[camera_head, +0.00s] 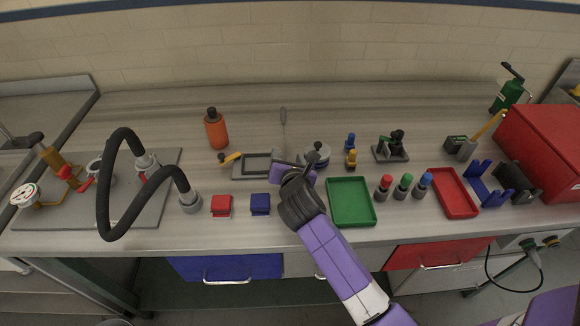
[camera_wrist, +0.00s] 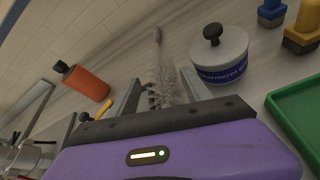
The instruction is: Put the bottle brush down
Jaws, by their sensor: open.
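The bottle brush (camera_wrist: 160,72) has pale bristles and a grey handle end, and lies on the worktop in the wrist view. Its grey handle (camera_head: 283,116) shows behind my gripper in the head view; its bristled end is hard to make out there. My gripper (camera_wrist: 162,88) is open. Its two fingers lie on either side of the near bristled end in the wrist view, with gaps to the bristles. I cannot tell how high the fingers are above the worktop. In the head view my gripper (camera_head: 292,168) is over the middle of the bench.
A lidded jar (camera_wrist: 220,58) stands close right of the fingers. A grey frame (camera_head: 257,165) lies left of my gripper, and an orange bottle (camera_head: 216,130) stands farther left. A green tray (camera_head: 351,202) is at right. The worktop behind the brush is clear.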

